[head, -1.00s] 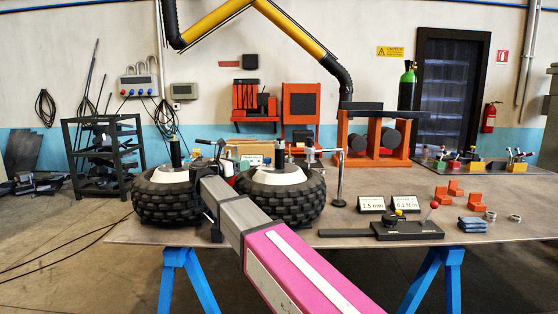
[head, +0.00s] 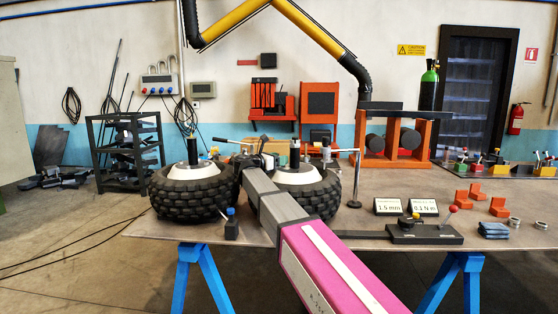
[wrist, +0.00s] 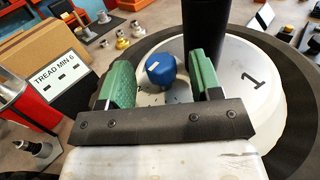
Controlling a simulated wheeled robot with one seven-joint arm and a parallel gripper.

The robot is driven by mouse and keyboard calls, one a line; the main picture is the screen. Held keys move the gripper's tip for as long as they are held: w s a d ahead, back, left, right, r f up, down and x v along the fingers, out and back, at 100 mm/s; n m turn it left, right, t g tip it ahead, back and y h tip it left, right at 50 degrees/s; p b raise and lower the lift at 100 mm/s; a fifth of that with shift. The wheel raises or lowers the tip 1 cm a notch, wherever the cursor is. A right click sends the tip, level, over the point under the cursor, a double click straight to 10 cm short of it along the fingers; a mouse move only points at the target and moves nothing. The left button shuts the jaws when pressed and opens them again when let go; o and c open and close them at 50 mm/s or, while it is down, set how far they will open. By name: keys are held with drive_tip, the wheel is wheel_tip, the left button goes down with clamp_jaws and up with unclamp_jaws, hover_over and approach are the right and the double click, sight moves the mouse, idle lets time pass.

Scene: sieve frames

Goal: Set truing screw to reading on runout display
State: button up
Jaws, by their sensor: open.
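In the wrist view a blue round knob (wrist: 160,70) with a pale mark, perhaps the truing screw, sits over a white hub (wrist: 262,95) marked 1. My gripper (wrist: 162,74) is open, its green fingers on either side of the knob with gaps visible. Whether they touch it at depth I cannot tell. In the head view my gripper (head: 256,158) is between two wheels, the left tire (head: 190,205) and right tire (head: 322,198), partly hidden by my arm. Two small display plates, one reading 1.5 mm (head: 388,206) and another (head: 423,207), stand right of the wheels.
A black post (wrist: 205,28) rises from the hub close to the right finger. A "TREAD MIN 6" sign (wrist: 52,80) stands at left. A small block with a blue knob (head: 232,224) is at the table's front edge. A black lever fixture (head: 410,235) lies on the right.

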drive_tip(key=shift+w+d, duration=0.1)
drive_tip(key=shift+w, duration=0.05)
drive_tip(key=shift+c, duration=0.3)
drive_tip(key=c, duration=0.9)
drive_tip(key=shift+w+a+m+g+h, duration=0.1)
drive_tip(key=shift+w+m+g+h, duration=0.1)
drive_tip(key=shift+m+g+h, duration=0.4)
drive_tip(key=shift+w+a+m+g+h, duration=0.15)
drive_tip(key=shift+m+g+h, duration=0.2)
drive_tip(key=shift+g, duration=0.35)
drive_tip(key=shift+m+g+h, duration=0.75)
drive_tip(key=shift+m+g, duration=0.5)
drive_tip(key=shift+g, duration=0.45)
drive_tip(key=o, duration=1)
drive_tip(key=shift+c, duration=0.2)
drive_tip(key=shift+s, duration=0.1)
